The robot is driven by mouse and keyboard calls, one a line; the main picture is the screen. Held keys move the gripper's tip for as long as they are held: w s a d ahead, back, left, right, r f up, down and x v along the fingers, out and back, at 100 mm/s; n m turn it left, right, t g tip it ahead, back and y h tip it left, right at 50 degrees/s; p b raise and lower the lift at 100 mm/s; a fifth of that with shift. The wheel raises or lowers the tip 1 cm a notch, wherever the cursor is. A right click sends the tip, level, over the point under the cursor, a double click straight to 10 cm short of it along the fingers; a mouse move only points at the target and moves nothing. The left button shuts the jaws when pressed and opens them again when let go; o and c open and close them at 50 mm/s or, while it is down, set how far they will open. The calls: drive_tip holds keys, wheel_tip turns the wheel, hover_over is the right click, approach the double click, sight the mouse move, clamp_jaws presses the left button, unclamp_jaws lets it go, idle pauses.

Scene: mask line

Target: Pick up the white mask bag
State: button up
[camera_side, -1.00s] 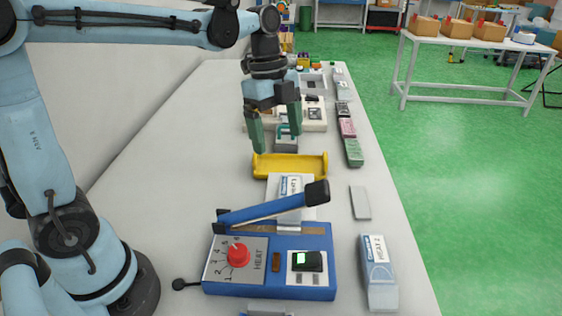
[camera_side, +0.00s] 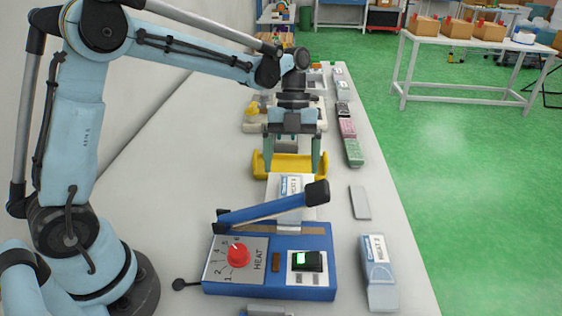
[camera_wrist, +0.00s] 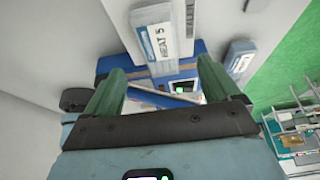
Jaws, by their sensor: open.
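The white mask bag (camera_side: 290,187) with a blue-and-white label lies at the back of the blue heat sealer (camera_side: 318,242), partly behind its raised lever arm. The bag also shows in the wrist view (camera_wrist: 158,38), ahead of the fingers. My gripper (camera_side: 292,168) is open and empty, pointing down with its green fingers apart, over the yellow tray behind the bag. In the wrist view my gripper (camera_wrist: 160,75) has nothing between its fingers. A second white bag (camera_side: 379,273) with a similar label lies right of the sealer.
The yellow tray (camera_side: 325,168) stands just behind the bag. A pale flat piece (camera_side: 360,202) and green and pink packs (camera_side: 353,153) line the table's right edge. The sealer's lever (camera_side: 268,207) sticks up in front of the bag. The table's left side is clear.

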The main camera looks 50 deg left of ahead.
sight(290, 191)
drive_tip(key=shift+x, duration=3.05)
drive_tip(key=c, duration=1.1)
drive_tip(key=shift+r, duration=0.1)
